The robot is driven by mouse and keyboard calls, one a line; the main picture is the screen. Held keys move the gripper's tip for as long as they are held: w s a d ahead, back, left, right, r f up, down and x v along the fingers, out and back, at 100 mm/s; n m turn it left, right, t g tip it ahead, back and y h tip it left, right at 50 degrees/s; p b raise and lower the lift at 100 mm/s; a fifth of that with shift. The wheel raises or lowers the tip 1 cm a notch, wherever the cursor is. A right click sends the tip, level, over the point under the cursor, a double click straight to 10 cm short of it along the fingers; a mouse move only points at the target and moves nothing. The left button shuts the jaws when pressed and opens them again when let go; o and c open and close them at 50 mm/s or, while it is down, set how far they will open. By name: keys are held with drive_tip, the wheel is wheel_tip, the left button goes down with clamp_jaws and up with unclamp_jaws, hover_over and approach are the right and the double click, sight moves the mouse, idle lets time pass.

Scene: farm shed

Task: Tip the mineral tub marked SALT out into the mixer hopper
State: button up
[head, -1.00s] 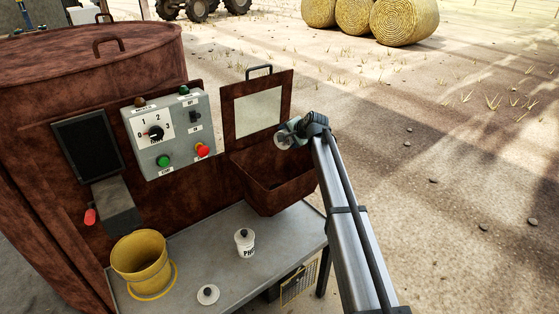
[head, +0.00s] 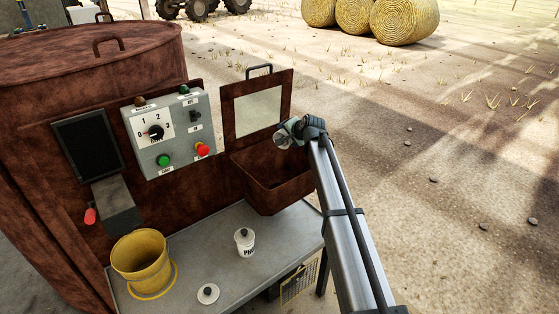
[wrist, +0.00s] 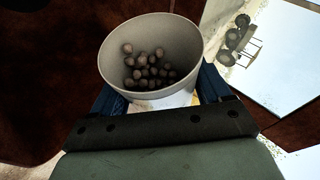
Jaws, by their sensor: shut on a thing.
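My gripper (head: 290,132) is shut on a small pale tub, which it holds above the right side of the mixer hopper (head: 270,196). The hopper is an open rust-brown bin with its lid raised behind it. In the wrist view the held tub (wrist: 118,66) sits between the blue fingers, its mouth towards the camera. Several round brown lumps (wrist: 150,68) lie inside it. No marking on this tub can be read. In the head view the arm and fingers hide part of it, and its tilt is hard to judge.
A white tub marked PH, rest unclear (head: 245,243), stands lidded on the grey bench (head: 205,250). A loose white lid (head: 208,294) lies near the front. A yellow bucket (head: 140,262) stands left. The control panel (head: 178,135) is left of the hopper; open ground lies right.

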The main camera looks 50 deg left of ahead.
drive_tip(key=shift+s+d+r+n+t+y+p, duration=0.15)
drive_tip(key=shift+s+r+n+t+y+p, duration=0.15)
drive_tip(key=shift+s+r+n+t+y, duration=0.4)
drive_tip(key=shift+s+d+r+n+t+y+p, duration=0.15)
drive_tip(key=shift+s+n+t+y+p, duration=0.25)
drive_tip(key=shift+t, duration=0.5)
idle(2.2)
drive_tip(key=shift+w+a+f+g+h, duration=0.15)
drive_tip(key=shift+w+g+h, duration=0.15)
drive_tip(key=shift+w+g, duration=0.15)
drive_tip(key=shift+w+a+f+m+g+h, duration=0.2)
drive_tip(key=shift+w+m+g+h, duration=0.2)
drive_tip(key=shift+m, duration=0.2)
drive_tip(key=shift+d+f+g, duration=0.1)
drive_tip(key=shift+f+g, duration=0.1)
drive_tip(key=shift+g, duration=0.15)
drive_tip(key=shift+w+m, duration=0.1)
drive_tip(key=shift+m, duration=0.2)
